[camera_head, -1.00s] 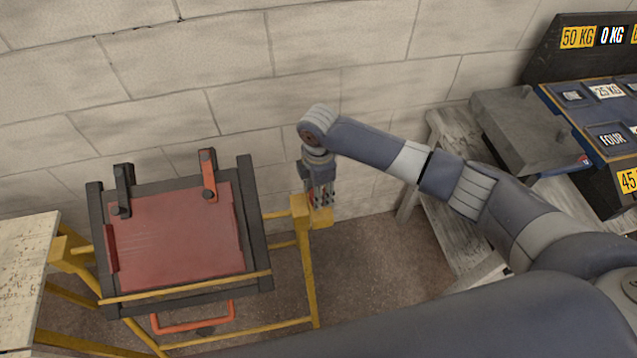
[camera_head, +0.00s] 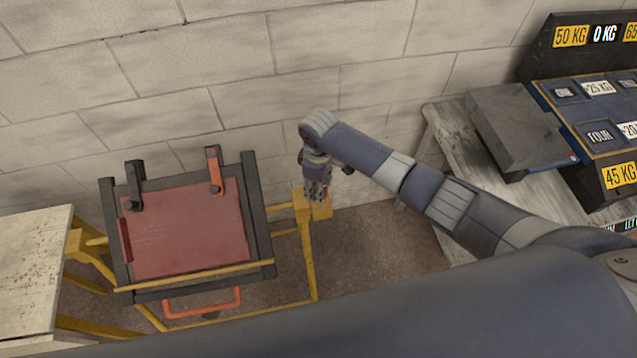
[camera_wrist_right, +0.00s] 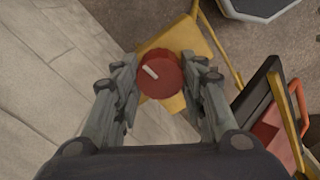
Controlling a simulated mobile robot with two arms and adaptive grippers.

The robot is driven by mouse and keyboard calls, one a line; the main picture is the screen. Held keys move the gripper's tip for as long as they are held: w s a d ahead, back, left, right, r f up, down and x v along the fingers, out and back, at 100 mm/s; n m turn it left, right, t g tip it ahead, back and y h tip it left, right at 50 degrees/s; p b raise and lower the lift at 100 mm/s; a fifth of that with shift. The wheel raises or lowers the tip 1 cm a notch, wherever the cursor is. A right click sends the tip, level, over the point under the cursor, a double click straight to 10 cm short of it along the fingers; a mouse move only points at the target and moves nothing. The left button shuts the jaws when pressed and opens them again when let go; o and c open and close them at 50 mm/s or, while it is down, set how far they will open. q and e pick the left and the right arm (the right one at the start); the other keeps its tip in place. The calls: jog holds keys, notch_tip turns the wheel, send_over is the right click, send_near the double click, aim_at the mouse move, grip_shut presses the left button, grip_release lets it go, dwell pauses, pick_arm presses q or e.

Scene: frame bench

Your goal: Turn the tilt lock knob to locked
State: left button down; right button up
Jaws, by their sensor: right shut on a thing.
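The tilt lock knob (camera_wrist_right: 160,75) is a round red knob with a white pointer line, on a yellow bracket (camera_wrist_right: 191,45) in the right wrist view. The pointer slants toward the upper left there. My right gripper (camera_wrist_right: 160,82) has a finger on each side of the knob and is shut on it. In the head view my right gripper (camera_head: 318,194) points down over the yellow bracket (camera_head: 319,210) at the right side of the frame, largely hiding the knob. The tilting red panel (camera_head: 190,230) sits in its dark frame to the left. My left gripper is not in view.
The panel has dark and orange latches at its top and an orange handle (camera_head: 203,304) below. A pale table (camera_head: 32,265) stands at far left. A bench (camera_head: 455,150) with a grey block and weight labels is at right. A block wall is close behind.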

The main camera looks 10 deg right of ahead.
dwell(0.4)
jog(key=o, duration=1.1)
jog(key=shift+c, duration=0.2)
jog(key=shift+r, duration=0.15)
notch_tip(320, 180, up, 12)
